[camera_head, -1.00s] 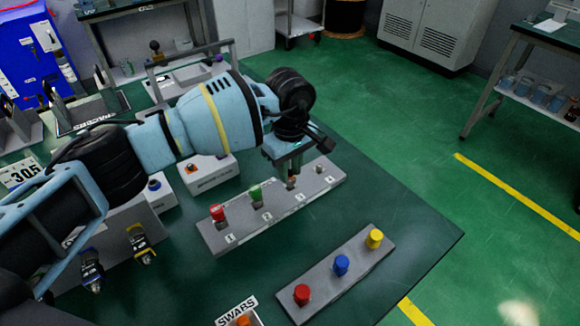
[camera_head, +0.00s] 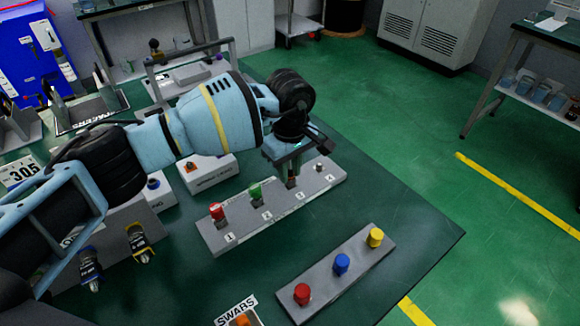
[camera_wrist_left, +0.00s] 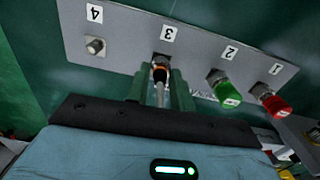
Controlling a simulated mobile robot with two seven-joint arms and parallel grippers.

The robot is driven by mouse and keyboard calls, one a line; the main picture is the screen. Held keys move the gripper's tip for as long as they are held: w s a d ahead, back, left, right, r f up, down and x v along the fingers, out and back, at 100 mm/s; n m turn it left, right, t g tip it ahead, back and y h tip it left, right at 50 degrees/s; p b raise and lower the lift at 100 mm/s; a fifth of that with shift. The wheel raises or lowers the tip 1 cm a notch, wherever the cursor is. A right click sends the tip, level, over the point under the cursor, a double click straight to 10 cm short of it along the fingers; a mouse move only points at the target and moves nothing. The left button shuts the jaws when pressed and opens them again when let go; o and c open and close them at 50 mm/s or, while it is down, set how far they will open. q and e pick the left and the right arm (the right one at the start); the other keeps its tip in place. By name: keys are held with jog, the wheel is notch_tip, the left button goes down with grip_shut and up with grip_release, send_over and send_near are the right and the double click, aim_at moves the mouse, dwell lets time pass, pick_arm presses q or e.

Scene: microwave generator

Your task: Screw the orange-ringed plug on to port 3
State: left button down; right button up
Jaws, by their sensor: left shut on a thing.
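The grey port plate (camera_head: 240,231) lies on the green table, with ports numbered 1 to 4. My left gripper (camera_head: 293,180) points down over port 3. In the left wrist view, my left gripper (camera_wrist_left: 161,88) is shut on the orange-ringed plug (camera_wrist_left: 160,72), which is at port 3 under the label 3. The plug's end meets the port, but I cannot tell how far it is threaded. A red cap (camera_head: 217,211) is on port 1 and a green cap (camera_head: 255,193) on port 2. Port 4 (camera_wrist_left: 95,46) is bare. My right gripper is not in view.
A second grey plate (camera_head: 322,291) holds a red cap (camera_head: 302,294), a blue cap (camera_head: 341,264) and a yellow cap (camera_head: 375,237). A swabs box (camera_head: 240,318) sits at the front edge. Grey boxes (camera_head: 208,174) stand behind the port plate. The table right of the plates is clear.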

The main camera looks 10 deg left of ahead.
pick_arm(q)
jog(key=shift+f, duration=0.2)
jog(key=c, duration=1.1)
grip_release()
jog(key=shift+c, duration=0.2)
notch_tip(320, 180, up, 8)
jog(key=shift+f, duration=0.1)
